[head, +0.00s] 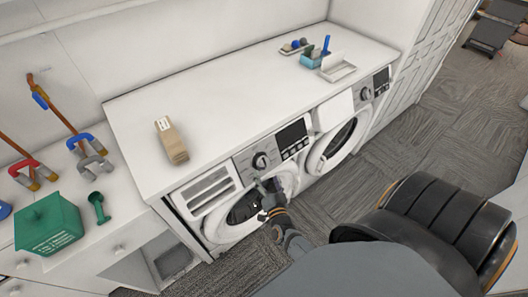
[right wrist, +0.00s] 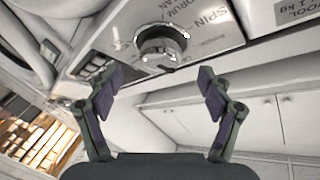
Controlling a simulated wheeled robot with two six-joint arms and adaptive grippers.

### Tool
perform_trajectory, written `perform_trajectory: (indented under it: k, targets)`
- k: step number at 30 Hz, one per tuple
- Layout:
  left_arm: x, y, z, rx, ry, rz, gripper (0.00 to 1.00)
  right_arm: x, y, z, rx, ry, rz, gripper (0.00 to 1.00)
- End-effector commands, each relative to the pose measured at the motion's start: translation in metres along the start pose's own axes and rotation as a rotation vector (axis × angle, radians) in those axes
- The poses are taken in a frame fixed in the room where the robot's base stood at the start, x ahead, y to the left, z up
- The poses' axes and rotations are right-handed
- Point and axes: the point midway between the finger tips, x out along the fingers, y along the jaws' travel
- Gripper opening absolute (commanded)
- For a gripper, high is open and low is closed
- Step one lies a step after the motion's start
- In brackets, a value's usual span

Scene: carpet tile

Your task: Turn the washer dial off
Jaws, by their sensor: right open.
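The nearer washer (head: 222,222) is white, with a round silver dial (head: 261,160) on its front panel, left of a dark display. My right gripper (head: 260,186) is just below this dial, in front of the washer door. In the right wrist view the dial (right wrist: 162,46) is ahead of the open fingers, roughly centred between them and apart from them. My right gripper (right wrist: 154,82) holds nothing there. Printed words, including SPIN, show beside the dial. The dial's exact setting is too small to read. My left gripper is not in view.
A second washer (head: 336,140) with its own dial stands to the right. The white counter (head: 230,100) above carries a brown box (head: 171,142) and a teal caddy (head: 312,58). A green container (head: 48,224) stands on the left cabinet. Carpet floor (head: 420,130) lies open at right.

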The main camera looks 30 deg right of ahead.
Motion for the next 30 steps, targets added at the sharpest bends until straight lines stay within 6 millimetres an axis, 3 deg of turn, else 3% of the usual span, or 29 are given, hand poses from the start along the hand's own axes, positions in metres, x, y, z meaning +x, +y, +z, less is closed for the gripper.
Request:
perform_trajectory:
  k: [3,10,27,30]
  targets:
    - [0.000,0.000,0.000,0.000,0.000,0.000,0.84,-0.030,0.001,0.001,0.000,-0.002,0.003,0.80]
    - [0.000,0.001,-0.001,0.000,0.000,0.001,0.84,-0.061,0.000,0.000,0.000,0.000,0.001,0.80]
    - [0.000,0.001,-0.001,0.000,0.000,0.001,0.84,-0.064,0.000,0.000,0.000,0.000,0.000,0.80]
    - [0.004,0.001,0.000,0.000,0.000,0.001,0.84,-0.065,0.008,0.015,-0.025,-0.039,0.003,0.80]
